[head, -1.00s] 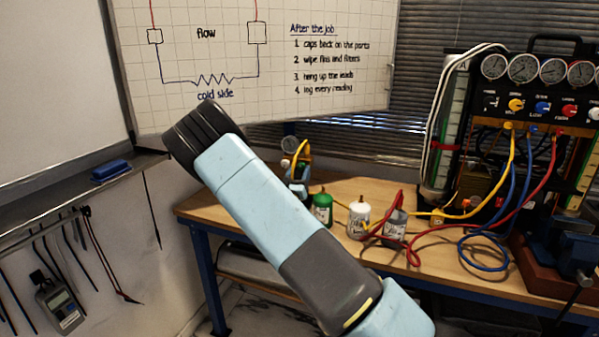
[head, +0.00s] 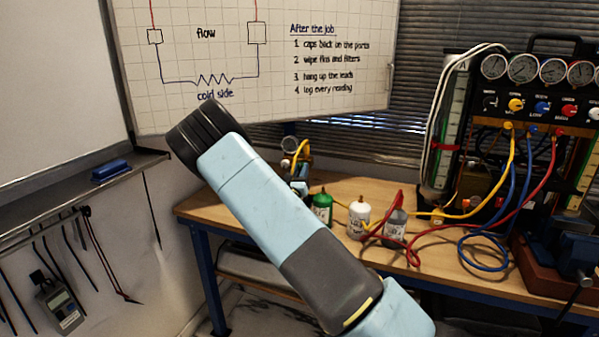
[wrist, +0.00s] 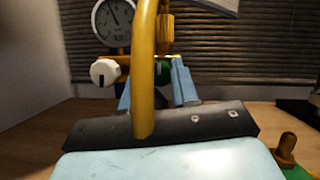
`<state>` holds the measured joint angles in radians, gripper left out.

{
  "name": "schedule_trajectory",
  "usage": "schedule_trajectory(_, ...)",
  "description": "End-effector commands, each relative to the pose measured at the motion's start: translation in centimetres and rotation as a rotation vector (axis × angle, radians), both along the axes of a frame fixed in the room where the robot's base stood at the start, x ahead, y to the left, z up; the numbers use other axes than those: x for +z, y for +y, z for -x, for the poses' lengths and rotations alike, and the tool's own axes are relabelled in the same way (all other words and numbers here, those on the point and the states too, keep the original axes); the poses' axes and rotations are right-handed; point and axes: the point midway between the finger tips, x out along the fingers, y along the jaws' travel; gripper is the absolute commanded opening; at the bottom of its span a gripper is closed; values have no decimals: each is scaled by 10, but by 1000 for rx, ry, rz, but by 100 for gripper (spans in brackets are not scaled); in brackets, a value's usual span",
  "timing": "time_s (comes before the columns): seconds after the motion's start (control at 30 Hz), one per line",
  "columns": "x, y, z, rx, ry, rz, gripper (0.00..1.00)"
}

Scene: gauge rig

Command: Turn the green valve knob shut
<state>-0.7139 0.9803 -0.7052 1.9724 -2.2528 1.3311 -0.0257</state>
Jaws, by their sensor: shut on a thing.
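In the wrist view, the green valve knob (wrist: 162,69) sits low on the brass rig, partly hidden behind a thick yellow hose (wrist: 145,75). My gripper (wrist: 155,79) has one pale blue finger on each side of the knob and is shut on it. The hose crosses in front of the left finger and the gripper's dark body. A white knob (wrist: 103,72) with a black mark is to the left, below a round gauge (wrist: 114,22).
A green bottle (head: 322,207), a white bottle (head: 359,217) and a grey bottle (head: 395,228) stand on the wooden bench (head: 430,257). Yellow, blue and red hoses loop at right below a manifold (head: 545,105) with several gauges. A whiteboard (head: 250,60) hangs behind.

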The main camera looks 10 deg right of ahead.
Motion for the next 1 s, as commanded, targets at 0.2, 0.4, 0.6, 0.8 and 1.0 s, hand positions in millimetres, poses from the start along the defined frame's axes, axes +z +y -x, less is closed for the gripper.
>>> schedule_trajectory(0.2, 0, 2, -1, 3, -2, -5, 0)
schedule_trajectory(0.4, 0, 3, -1, 4, -29, -46, 0)
schedule_trajectory(0.6, -1, 3, -2, 3, -96, -150, 0)
schedule_trajectory(0.8, 0, 4, -2, 4, -194, -301, 0)
schedule_trajectory(1.0, 0, 5, -3, 4, -297, -460, 0)
